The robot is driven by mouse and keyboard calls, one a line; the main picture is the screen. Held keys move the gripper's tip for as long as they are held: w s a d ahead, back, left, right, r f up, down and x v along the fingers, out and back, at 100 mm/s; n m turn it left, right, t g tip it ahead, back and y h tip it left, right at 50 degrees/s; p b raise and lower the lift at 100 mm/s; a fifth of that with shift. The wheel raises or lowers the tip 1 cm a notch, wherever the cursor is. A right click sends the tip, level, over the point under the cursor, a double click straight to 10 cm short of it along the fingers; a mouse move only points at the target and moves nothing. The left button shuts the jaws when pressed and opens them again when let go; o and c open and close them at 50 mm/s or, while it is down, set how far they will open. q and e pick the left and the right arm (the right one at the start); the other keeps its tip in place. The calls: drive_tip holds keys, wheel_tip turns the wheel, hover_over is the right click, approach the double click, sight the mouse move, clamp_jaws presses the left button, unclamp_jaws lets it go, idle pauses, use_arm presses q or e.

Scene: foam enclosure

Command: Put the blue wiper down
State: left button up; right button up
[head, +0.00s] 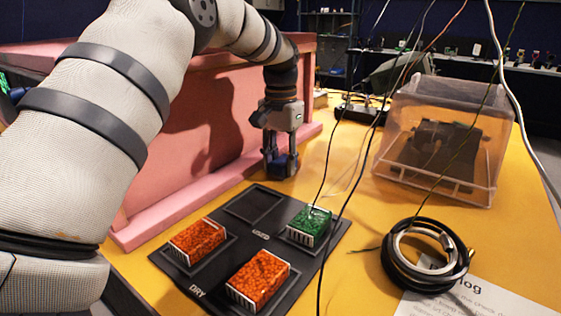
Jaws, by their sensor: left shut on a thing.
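My left gripper (281,158) points down beside the pink foam wall and is shut on the blue wiper (280,169). The wiper is dark blue and mostly hidden by the fingers. It is just beyond the far edge of the black tray (208,275); I cannot tell whether it touches the yellow table. The tray has recesses and the labels DRY and USED. Its far recess (254,204) is empty. A green wiper (310,225) sits in the right recess. Orange wipers sit in the left recess (198,240) and the near recess (258,280). My right gripper is not in view.
The pink foam enclosure (225,120) stands close at left. A clear box (445,140) stands at right. A coiled black cable (425,255) lies on a paper log sheet (480,298). Thin wires hang across the tray's right side. Yellow table (350,205) is bare right of the tray.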

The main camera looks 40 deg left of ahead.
sight(279, 161)
use_arm(q)
drive_tip(key=o, duration=1.1)
drive_tip(key=shift+f, duration=0.1)
drive_tip(key=shift+o, duration=0.2)
drive_tip(key=shift+f, duration=0.1)
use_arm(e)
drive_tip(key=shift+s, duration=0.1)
use_arm(q)
wheel_tip(279, 161, up, 12)
drive_tip(key=b, duration=0.1)
drive_tip(key=shift+a, duration=0.15)
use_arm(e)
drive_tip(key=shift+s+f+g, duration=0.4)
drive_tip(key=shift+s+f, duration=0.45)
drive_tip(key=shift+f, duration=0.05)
use_arm(q)
drive_tip(key=shift+s, duration=0.1)
